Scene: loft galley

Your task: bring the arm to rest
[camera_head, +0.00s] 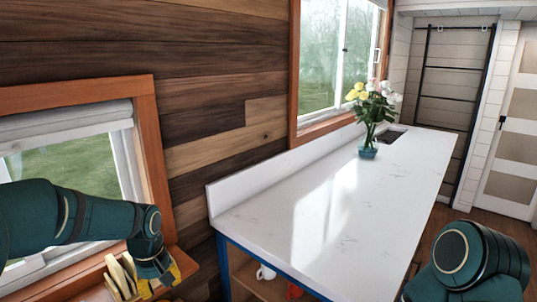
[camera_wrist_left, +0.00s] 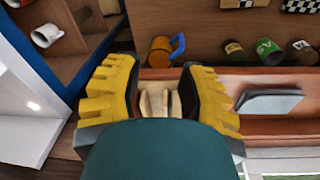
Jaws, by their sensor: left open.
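My left arm reaches in from the left in the head view, bent down at the wrist. My left gripper (camera_head: 160,280) points down near the wooden ledge under the small window. In the left wrist view its yellow fingers (camera_wrist_left: 158,95) are spread apart. A pale beige object (camera_wrist_left: 158,102) shows in the gap between them; I cannot tell how far below it is. My right arm (camera_head: 468,262) shows only as a dark green link at the lower right. The right gripper is out of view.
Pale upright slats (camera_head: 122,274) stand beside my left gripper. The white counter (camera_head: 290,215) holds a flower vase (camera_head: 368,147) and is otherwise mostly clear.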

